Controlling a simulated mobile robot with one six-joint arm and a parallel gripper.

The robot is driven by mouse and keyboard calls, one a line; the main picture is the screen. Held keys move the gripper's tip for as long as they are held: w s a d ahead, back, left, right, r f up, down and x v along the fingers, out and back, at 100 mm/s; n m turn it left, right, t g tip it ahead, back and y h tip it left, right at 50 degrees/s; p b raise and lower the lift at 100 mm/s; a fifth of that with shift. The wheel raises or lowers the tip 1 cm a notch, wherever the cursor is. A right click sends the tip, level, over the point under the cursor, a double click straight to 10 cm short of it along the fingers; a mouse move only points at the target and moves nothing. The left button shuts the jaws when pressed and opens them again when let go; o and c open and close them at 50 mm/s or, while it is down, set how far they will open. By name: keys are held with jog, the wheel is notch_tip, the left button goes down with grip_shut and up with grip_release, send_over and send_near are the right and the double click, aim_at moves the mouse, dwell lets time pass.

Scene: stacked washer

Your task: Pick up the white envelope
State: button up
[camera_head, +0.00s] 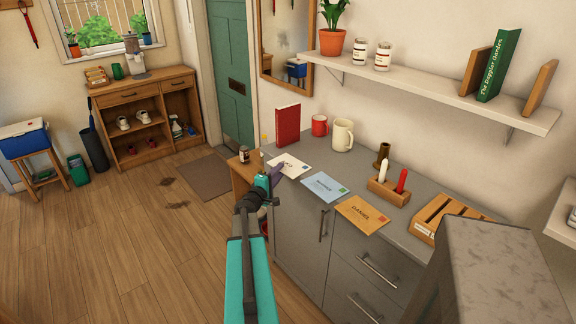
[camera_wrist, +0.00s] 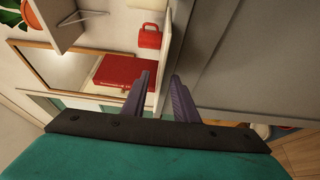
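The white envelope (camera_head: 291,164) lies flat on the grey counter near its left end, with dark writing partly covered by my gripper. My gripper (camera_head: 279,168) is at the envelope's lower left side in the head view; its purple fingers overlap the envelope there. I cannot tell whether they touch it. In the wrist view the two fingers (camera_wrist: 162,76) stand apart with nothing clearly held between them.
A blue envelope (camera_head: 324,186) and an orange envelope (camera_head: 361,215) lie to the right on the counter (camera_head: 340,166). A red book (camera_head: 287,126), a red mug (camera_head: 319,125) and a cream mug (camera_head: 342,135) stand behind. A candle holder (camera_head: 388,193) is further right.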

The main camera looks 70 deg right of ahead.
jog(key=shift+d, duration=0.45)
jog(key=shift+c, duration=0.6)
grip_shut()
